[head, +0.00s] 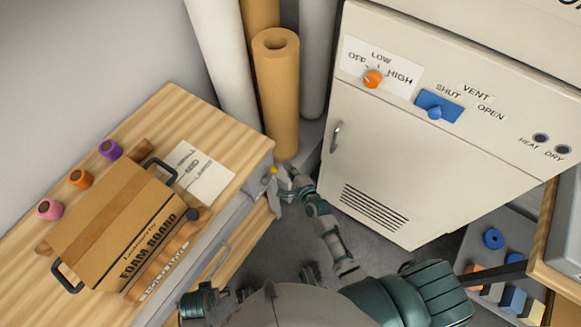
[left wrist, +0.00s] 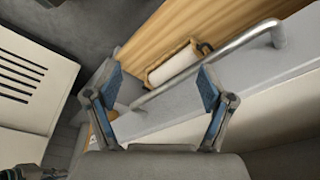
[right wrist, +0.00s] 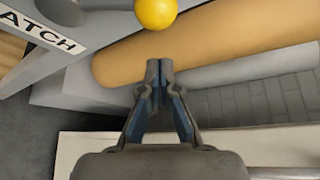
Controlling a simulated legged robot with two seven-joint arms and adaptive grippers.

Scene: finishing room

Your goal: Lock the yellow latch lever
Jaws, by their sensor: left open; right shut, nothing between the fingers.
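The yellow latch lever shows as a small yellow knob (head: 273,170) at the far front corner of the wooden-topped bench. In the right wrist view its round yellow ball (right wrist: 155,12) is at the top edge, beyond the fingertips; the rest of the lever is mostly out of frame. My right gripper (right wrist: 160,66) is shut and empty, its tips just short of the ball in that picture and apart from it. In the head view my right gripper (head: 284,188) is beside the knob. My left gripper (left wrist: 160,82) is open, facing a metal bar handle (left wrist: 210,60) on the bench's grey front.
A label ending in "ATCH" (right wrist: 50,45) is on the grey face left of the ball. A foam board box (head: 125,235) and several coloured rolls lie on the bench top (head: 160,120). Tall rolls (head: 277,100) stand behind. A white cabinet (head: 400,150) stands at right.

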